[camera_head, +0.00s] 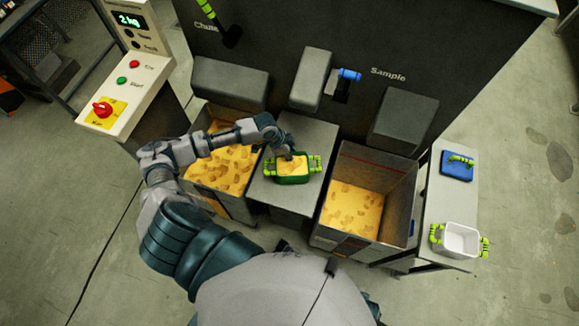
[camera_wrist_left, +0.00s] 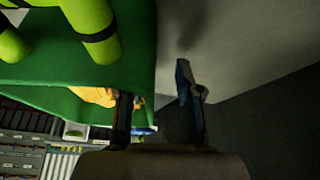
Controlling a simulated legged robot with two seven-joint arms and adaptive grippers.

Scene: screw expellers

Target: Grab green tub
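The green tub (camera_head: 292,180) holds yellow material and stands on the grey block between two bins in the head view. It has yellow-green handles on its left and right sides. My left gripper (camera_head: 287,153) is at the tub's far rim. In the left wrist view, the green tub (camera_wrist_left: 75,45) fills the upper left, with a little yellow content showing. The left gripper's two fingers (camera_wrist_left: 158,110) are apart, one overlapping the tub and the other beyond its edge. I cannot tell whether either touches it. My right gripper is not in view.
Bins of yellow material stand left (camera_head: 225,170) and right (camera_head: 352,210) of the grey block (camera_head: 293,205). A side table (camera_head: 450,205) at right carries a white tub (camera_head: 461,239) and a blue item (camera_head: 457,166). A control panel (camera_head: 122,90) stands at upper left.

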